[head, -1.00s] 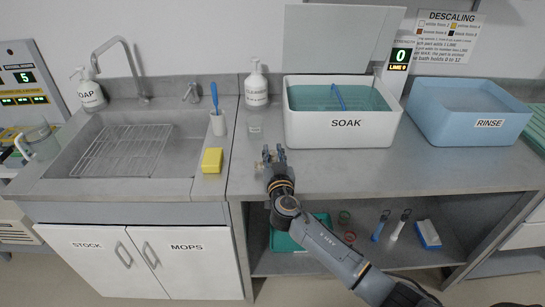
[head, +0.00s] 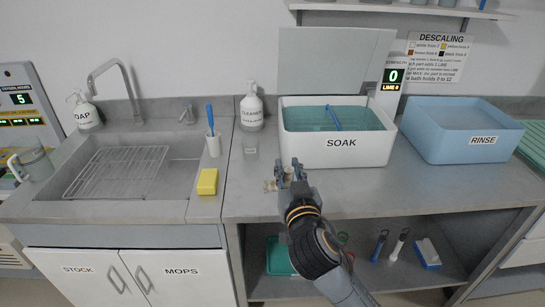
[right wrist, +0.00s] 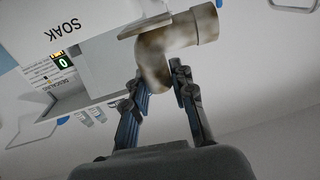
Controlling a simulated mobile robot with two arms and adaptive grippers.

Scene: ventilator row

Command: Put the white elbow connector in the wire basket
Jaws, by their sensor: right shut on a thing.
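The elbow connector (right wrist: 182,38) is off-white with brown stains and shows large in the right wrist view. My right gripper (right wrist: 160,70) is shut on its lower end, with the bend and wide mouth beyond the fingertips. In the head view the right gripper (head: 287,172) is over the counter, in front of the soak bath's left corner; the connector (head: 270,185) is a small pale patch beside the fingers. A flat wire rack (head: 118,172) lies in the sink; I cannot tell whether it is the wire basket. My left gripper is not in view.
The white soak bath (head: 338,152) holds teal liquid and a blue bar, its lid raised behind. A blue rinse tub (head: 458,133) stands to its right. A yellow sponge (head: 207,181), a brush cup (head: 213,145) and a cleaner bottle (head: 251,109) are to the left. The right front counter is clear.

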